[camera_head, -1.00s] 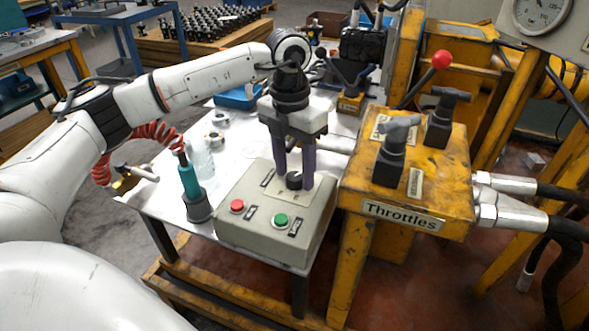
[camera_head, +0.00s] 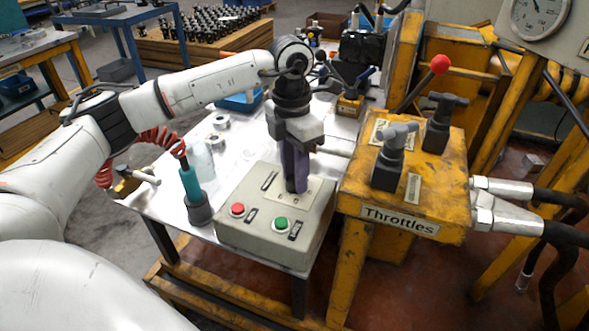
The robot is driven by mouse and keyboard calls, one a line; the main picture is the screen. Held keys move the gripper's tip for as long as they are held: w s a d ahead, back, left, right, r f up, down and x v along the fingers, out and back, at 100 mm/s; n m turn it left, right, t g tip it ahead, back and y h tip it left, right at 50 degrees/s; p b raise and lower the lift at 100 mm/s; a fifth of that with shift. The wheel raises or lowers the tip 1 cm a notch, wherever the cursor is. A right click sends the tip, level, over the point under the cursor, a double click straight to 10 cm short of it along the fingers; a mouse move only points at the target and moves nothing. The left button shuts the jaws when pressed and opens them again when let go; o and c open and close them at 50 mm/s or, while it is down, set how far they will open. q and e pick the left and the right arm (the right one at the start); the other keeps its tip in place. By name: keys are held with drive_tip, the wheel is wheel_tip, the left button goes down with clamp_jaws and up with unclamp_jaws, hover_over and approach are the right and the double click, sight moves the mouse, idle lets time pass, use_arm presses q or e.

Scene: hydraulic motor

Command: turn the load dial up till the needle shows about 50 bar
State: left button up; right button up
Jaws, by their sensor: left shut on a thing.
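The load dial is a small dark knob on top of the grey control box (camera_head: 262,238), hidden now behind my gripper's fingers. My left gripper (camera_head: 296,188) points straight down over the box, shut on the load dial, with its wrist turned so the fingers overlap in this view. The pressure gauge (camera_head: 540,12) is a round white dial on a grey panel at the top right, cut off by the frame edge. Its needle is too small to read surely. My right gripper is not in view.
A red button (camera_head: 237,209) and a green button (camera_head: 281,224) sit on the box front. The yellow throttles block (camera_head: 430,190) with handles stands close on the right. A teal tool (camera_head: 190,185) stands left of the box.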

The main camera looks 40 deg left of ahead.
use_arm(q)
drive_tip(key=o, duration=1)
drive_tip(key=shift+o, duration=0.2)
wheel_tip(320, 180, up, 10)
drive_tip(key=shift+a+r+p, duration=0.2)
drive_tip(key=shift+a+p, duration=0.05)
drive_tip(key=shift+p, duration=0.2)
drive_tip(key=shift+w, duration=0.1)
